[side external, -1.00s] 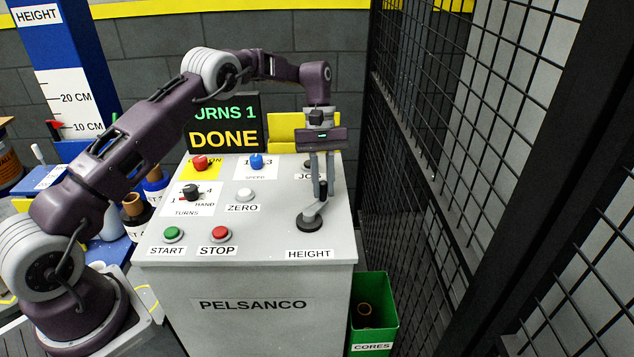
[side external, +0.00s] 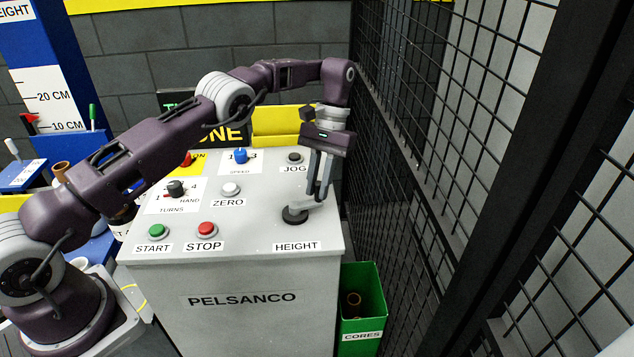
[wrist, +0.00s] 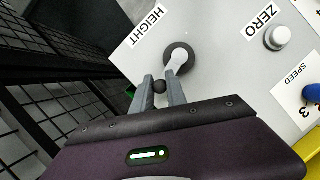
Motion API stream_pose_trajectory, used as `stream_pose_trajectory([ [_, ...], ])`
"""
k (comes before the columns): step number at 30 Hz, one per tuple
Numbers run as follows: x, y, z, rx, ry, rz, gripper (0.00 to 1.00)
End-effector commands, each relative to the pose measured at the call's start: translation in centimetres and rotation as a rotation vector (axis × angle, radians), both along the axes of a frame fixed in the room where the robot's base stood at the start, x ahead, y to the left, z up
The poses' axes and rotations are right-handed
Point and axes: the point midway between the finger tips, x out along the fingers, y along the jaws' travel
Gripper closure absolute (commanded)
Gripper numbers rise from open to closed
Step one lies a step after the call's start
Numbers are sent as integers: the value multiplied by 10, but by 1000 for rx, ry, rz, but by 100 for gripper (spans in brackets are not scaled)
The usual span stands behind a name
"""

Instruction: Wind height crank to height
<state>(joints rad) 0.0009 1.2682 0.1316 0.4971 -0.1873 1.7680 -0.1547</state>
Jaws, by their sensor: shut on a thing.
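The height crank has a dark round hub (side external: 295,215) above the HEIGHT label at the panel's front right. Its grey arm reaches from the hub to the right and slightly back. My gripper (side external: 319,196) is shut on the crank's upright handle at the arm's outer end. In the wrist view the dark handle knob (wrist: 159,87) sits between the two fingers, beside the crank hub (wrist: 179,56). The white height scale (side external: 48,97) on the blue post stands at the left, with a red pointer (side external: 29,121) near the 10 CM mark.
The grey panel also carries START (side external: 158,231) and STOP (side external: 206,229) buttons, a ZERO button (side external: 231,189) and several knobs. A black mesh fence (side external: 420,130) stands close on the right. A green CORES bin (side external: 362,305) is below. My arm partly hides the display.

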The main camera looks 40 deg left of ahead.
Motion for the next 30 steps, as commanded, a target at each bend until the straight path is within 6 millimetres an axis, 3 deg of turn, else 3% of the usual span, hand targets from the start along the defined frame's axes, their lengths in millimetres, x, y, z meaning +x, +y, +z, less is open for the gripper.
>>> stream_pose_trajectory([
  [17,-1,-5,1,-9,-1,-29,100],
  [18,-1,-5,1,-9,-1,-29,74],
  [20,-1,-5,1,-7,-1,-28,63],
  [30,0,-1,0,-3,0,-10,60],
])
